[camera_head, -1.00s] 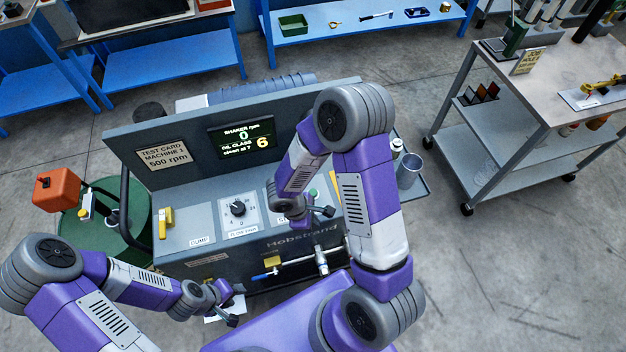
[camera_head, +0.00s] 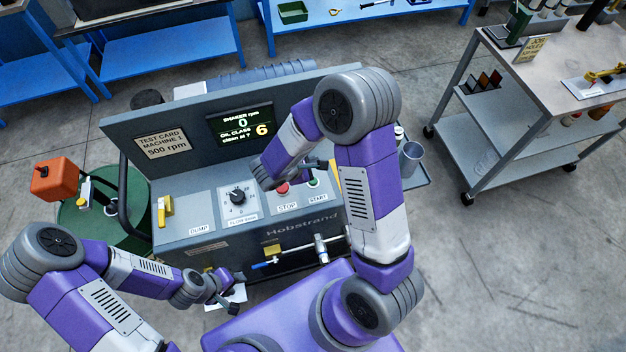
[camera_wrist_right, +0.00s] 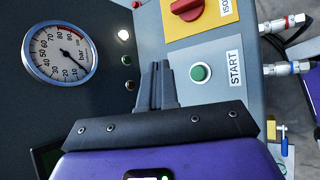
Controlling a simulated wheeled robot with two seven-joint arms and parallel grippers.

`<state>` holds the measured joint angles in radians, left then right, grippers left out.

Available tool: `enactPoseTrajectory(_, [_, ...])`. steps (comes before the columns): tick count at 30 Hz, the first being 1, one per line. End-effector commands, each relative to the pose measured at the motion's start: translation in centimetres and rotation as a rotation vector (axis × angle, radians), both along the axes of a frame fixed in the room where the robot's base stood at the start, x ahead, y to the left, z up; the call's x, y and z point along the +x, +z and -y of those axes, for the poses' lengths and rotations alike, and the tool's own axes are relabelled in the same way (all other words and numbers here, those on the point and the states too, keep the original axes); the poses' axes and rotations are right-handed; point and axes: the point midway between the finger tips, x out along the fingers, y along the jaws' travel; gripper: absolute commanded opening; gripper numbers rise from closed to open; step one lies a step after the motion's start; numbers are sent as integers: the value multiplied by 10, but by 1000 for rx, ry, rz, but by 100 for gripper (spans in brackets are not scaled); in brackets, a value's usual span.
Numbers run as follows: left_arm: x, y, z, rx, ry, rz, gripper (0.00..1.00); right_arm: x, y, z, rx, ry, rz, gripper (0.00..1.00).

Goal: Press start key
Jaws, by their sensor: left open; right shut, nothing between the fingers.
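The start key is a round green button (camera_head: 313,183) above the label START on the sloped panel of the grey machine (camera_head: 185,215). In the right wrist view the green button (camera_wrist_right: 200,72) is just right of my fingertips. My right gripper (camera_wrist_right: 157,68) is shut and empty; its tips look apart from the button. In the head view my right gripper (camera_head: 325,165) is small, partly behind my arm, above the button.
A red STOP button (camera_head: 282,188) is left of START. The display (camera_head: 242,126) reads shaker 0 rpm, oil class 6. A red knob (camera_wrist_right: 187,8) and a gauge (camera_wrist_right: 60,52) show in the wrist view. A steel cup (camera_head: 410,157) stands at the machine's right.

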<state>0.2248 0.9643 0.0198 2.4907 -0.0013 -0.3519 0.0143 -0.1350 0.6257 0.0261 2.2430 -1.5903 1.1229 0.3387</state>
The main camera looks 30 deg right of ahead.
Motion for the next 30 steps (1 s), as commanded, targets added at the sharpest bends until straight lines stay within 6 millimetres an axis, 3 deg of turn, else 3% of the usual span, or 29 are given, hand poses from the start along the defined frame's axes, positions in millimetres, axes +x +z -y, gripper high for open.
enactPoseTrajectory(15, [0, -52, 0, 0, 0, 0, 43, 0, -70, 0, 1, 0, 1, 0])
enactPoseTrajectory(21, [0, -63, 0, 0, 0, 0, 43, 0, -80, 0, 0, -1, 1, 0])
enactPoseTrajectory(30, [0, -63, 0, 0, 0, 0, 43, 0, -79, 0, 1, -1, 0, 0])
